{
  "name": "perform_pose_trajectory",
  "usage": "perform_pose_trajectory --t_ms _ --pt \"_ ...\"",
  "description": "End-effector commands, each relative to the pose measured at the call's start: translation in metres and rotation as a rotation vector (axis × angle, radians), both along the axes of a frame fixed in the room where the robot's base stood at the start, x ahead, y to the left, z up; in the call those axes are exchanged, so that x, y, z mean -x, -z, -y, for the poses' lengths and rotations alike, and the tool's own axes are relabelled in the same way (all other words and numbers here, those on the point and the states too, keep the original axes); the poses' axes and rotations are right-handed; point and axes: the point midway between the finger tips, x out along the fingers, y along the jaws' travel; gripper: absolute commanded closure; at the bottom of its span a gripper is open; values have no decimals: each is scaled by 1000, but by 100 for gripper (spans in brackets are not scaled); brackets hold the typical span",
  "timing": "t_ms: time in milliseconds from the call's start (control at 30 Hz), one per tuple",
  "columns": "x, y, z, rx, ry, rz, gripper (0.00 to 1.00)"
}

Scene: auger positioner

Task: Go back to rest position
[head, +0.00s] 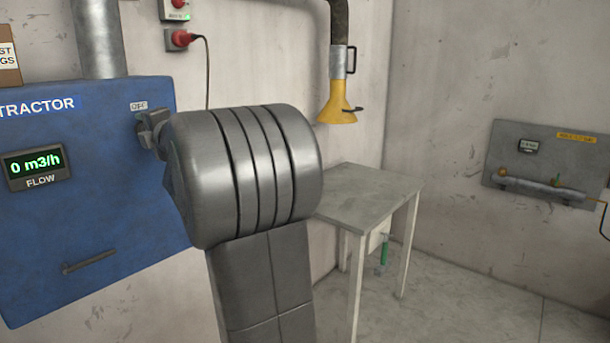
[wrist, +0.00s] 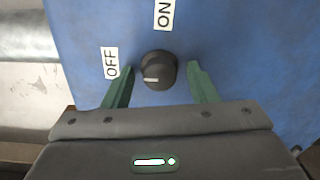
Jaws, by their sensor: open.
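In the wrist view my gripper (wrist: 160,84) is open, with its two green fingers on either side of a black round knob (wrist: 158,70) and a gap to each side. My arm hides the knob there, and the gripper's fingers are not clearly seen.
A grey table (head: 368,197) stands right of my arm. A yellow suction hood (head: 337,103) hangs above it. A grey wall panel (head: 545,165) with a pipe is at far right. A red plug (head: 181,39) with a cable is on the back wall. The floor at right is clear.

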Motion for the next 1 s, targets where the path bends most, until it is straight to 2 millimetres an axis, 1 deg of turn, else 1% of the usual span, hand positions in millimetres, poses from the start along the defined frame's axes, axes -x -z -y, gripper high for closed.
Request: perform_pose_trajectory --t_ms 300,467,667,1000 --pt "1 0 1 -1 1 -1 48" --pt "8 -1 11 0 2 1 48" --pt "29 -2 35 0 2 2 48" --pt "68 -5 81 0 2 2 48"
